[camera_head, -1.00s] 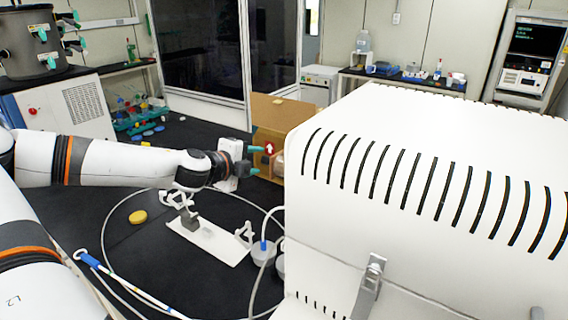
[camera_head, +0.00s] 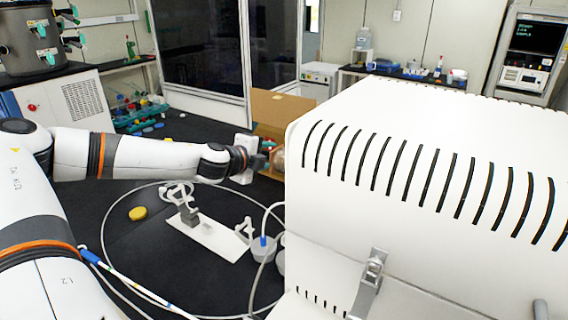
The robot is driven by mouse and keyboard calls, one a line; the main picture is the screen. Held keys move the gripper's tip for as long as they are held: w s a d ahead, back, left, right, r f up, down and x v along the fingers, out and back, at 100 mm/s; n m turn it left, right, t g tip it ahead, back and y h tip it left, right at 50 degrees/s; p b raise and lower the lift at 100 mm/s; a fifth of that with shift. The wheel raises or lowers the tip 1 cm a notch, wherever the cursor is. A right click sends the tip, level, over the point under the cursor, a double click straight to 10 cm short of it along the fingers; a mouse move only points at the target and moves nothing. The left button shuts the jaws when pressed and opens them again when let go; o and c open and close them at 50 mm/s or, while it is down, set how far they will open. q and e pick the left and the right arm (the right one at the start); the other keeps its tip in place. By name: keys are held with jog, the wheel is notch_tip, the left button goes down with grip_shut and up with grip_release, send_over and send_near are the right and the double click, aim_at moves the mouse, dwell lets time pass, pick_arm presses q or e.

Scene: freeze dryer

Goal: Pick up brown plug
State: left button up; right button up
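I cannot make out a brown plug for certain. A small pinkish-brown shape (camera_head: 279,158) shows at the open cardboard box (camera_head: 284,112), partly hidden by my gripper and the white machine. My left gripper (camera_head: 268,155) is at the front of the box, close to this shape in the picture. Its fingers look apart, with nothing visibly held. Whether it touches anything is too small to tell. My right gripper is not in view.
The large white slotted machine (camera_head: 420,170) fills the right side, close beside my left gripper. A white plate with grey and white fittings (camera_head: 222,243) and a yellow disc (camera_head: 138,213) lie on the black table. A thin hose loops around them. Coloured items (camera_head: 140,112) stand at the back left.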

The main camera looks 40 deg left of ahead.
pick_arm(q)
grip_shut()
jog(key=shift+r, duration=0.15)
jog(key=shift+r, duration=0.6)
jog(key=a+b, duration=0.1)
jog(key=a, duration=0.5)
jog(key=s+d+f+b, duration=0.2)
jog(key=s+b, duration=0.7)
jog(key=s, duration=0.7)
jog(key=shift+s+d+f, duration=0.15)
jog(key=shift+s+f, duration=0.1)
jog(key=shift+s, duration=0.05)
